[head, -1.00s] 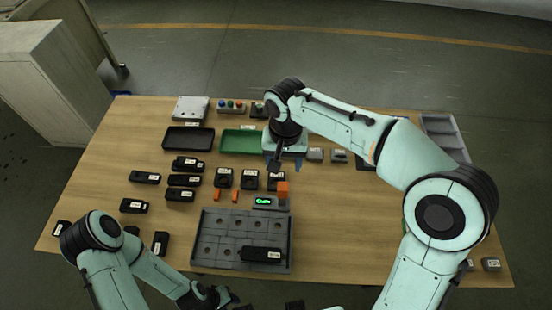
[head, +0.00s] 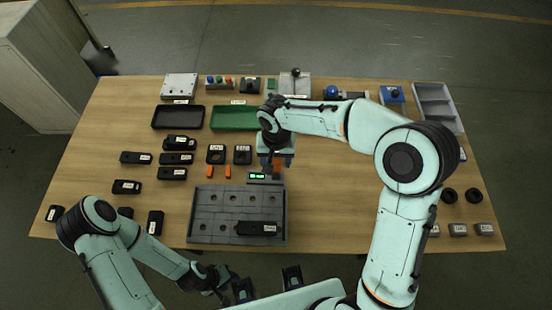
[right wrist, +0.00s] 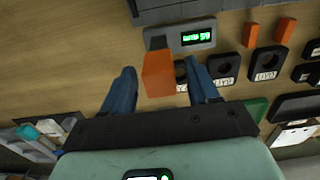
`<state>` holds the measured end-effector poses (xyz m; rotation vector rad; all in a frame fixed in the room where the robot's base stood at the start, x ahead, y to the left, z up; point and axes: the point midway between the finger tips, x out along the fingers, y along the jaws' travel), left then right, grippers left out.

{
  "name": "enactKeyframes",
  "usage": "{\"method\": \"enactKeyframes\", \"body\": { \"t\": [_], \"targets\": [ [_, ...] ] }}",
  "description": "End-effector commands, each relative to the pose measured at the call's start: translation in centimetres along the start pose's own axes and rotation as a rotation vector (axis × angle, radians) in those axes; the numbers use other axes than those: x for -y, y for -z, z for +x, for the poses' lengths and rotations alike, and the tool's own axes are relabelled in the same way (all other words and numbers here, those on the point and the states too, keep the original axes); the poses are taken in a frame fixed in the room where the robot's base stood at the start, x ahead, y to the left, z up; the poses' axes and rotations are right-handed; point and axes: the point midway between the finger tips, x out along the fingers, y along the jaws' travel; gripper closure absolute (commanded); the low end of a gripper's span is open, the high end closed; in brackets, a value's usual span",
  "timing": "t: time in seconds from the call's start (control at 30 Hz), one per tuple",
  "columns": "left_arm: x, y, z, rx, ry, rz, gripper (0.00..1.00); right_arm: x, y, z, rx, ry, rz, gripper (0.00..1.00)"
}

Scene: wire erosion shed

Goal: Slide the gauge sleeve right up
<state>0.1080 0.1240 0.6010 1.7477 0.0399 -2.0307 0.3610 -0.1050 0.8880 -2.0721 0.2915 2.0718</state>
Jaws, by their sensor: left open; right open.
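The gauge (head: 258,177) is a grey block with a lit green display, just above the grey tray. An orange block, which looks like the gauge sleeve (head: 277,164), stands at its right end. The right wrist view shows the sleeve (right wrist: 158,73) beside the gauge's display (right wrist: 196,37). My right gripper (head: 276,159) is over the sleeve, partly hiding it in the head view. In the right wrist view its blue fingers (right wrist: 162,88) are apart, one on each side of the sleeve, with visible gaps. My left gripper (head: 228,285) is open and empty at the table's front edge.
The grey tray (head: 204,201) in front of the gauge holds a black part (head: 256,228). Two small orange pieces (head: 219,171) and black labelled blocks (head: 216,154) lie left of the gauge. A green tray (head: 235,117) is behind.

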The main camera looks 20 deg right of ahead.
Motion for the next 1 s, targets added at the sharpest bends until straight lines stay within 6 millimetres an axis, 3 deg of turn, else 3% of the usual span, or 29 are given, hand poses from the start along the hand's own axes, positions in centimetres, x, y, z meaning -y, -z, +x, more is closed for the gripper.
{"method": "enactKeyframes", "body": {
  "t": [0.27, 0.47, 0.57, 0.77, 1.0],
  "targets": [
    [0.0, 0.0, 0.0, 0.0, 0.0, 0.0, 0.57, 0.0, 0.0, 0.1, 0.0, 0.0, 0.001, 0.4],
    [0.0, 0.0, 0.0, 0.0, 0.0, 0.0, 0.57, 0.0, 0.0, 0.1, 0.0, 0.0, 0.001, 1.0],
    [0.0, 0.0, 0.0, 0.0, 0.0, 0.0, 0.57, 0.0, 0.0, 0.1, 0.0, 0.0, 0.001, 1.0],
    [-0.4, 0.3, -0.9, -0.005, -0.002, 0.002, 0.57, 0.0, 0.1, -2.0, -0.002, 0.001, 0.002, 1.0],
    [-0.3, 0.2, -0.8, -0.004, -0.001, 0.002, 0.57, 0.0, 0.1, -2.0, -0.004, 0.003, 0.002, 1.0]
  ]
}}
